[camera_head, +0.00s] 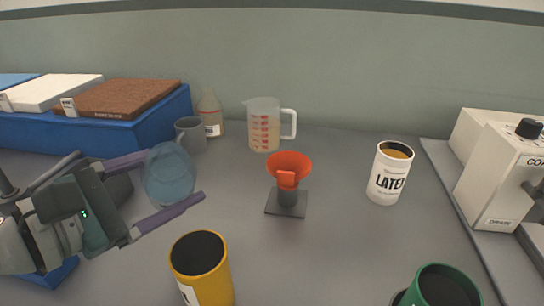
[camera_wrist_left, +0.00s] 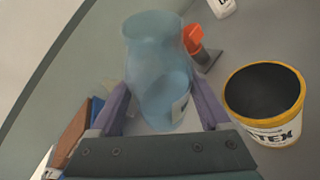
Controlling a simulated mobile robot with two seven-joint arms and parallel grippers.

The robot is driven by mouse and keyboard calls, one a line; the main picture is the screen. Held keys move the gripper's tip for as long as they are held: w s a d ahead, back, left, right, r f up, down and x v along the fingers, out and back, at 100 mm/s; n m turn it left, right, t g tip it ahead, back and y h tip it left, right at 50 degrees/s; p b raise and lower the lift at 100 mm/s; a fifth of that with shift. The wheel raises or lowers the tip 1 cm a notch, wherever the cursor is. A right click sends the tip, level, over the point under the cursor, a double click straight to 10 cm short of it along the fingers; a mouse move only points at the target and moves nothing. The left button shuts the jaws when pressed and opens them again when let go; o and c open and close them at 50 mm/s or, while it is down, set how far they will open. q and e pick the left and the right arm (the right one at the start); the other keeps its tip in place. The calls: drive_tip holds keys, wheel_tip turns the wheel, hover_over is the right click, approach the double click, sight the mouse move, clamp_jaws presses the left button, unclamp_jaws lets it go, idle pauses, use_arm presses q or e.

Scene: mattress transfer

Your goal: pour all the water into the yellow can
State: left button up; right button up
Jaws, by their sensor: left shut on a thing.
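My left gripper (camera_head: 176,174) comes in from the left and is shut on a translucent blue vessel (camera_head: 168,180). The two purple fingers lie on either side of it, also in the left wrist view, where the vessel (camera_wrist_left: 152,45) is between them. I cannot tell the water level inside it. The yellow can (camera_head: 213,288), with a dark opening and a white label, stands at the lower middle, to the right of and nearer than the vessel. It also shows at the right in the left wrist view (camera_wrist_left: 240,112). The vessel is apart from the can. My right gripper is not in view.
An orange funnel (camera_head: 289,163) on a dark stand is mid-table. Behind are a measuring jug (camera_head: 263,128), a grey mug (camera_head: 190,134) and a bottle (camera_head: 210,112). A white can (camera_head: 388,175) and a green can (camera_head: 442,290) stand right, near a machine (camera_head: 500,165). Blue box (camera_head: 140,140) is back left.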

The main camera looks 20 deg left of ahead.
sight(157, 204)
use_arm(q)
drive_tip(key=shift+f+m+t+b, duration=0.3)
drive_tip(key=shift+f+m+b, duration=0.25)
drive_tip(key=shift+b, duration=0.2)
drive_tip(key=shift+a+r+m, duration=0.1)
drive_tip(key=shift+r+m, duration=0.05)
drive_tip(key=shift+m, duration=0.1)
drive_tip(key=shift+w+a+f+m+t+b, duration=0.2)
drive_tip(key=shift+m+t+b, duration=0.25)
drive_tip(key=shift+b, duration=0.4)
drive_tip(key=shift+f+m+t+b, duration=0.25)
drive_tip(key=shift+f+m+b, duration=0.6)
drive_tip(key=shift+b, duration=0.9)
drive_tip(key=shift+a+r+m+t+b, duration=0.1)
drive_tip(key=shift+r+m+t+b, duration=0.35)
drive_tip(key=shift+m, duration=0.35)
drive_tip(key=shift+s+d+r+m+t, duration=0.25)
drive_tip(key=shift+d+r+m, duration=0.25)
drive_tip(key=shift+m, duration=0.3)
drive_tip(key=shift+f+m+t+h+b, duration=0.15)
drive_tip(key=shift+m+t+h+b, duration=0.2)
drive_tip(key=shift+m+b, duration=0.45)
idle(0.8)
drive_tip(key=shift+s+d+r+m, duration=0.1)
drive_tip(key=shift+r+m, duration=0.15)
drive_tip(key=shift+m, duration=0.35)
idle(0.6)
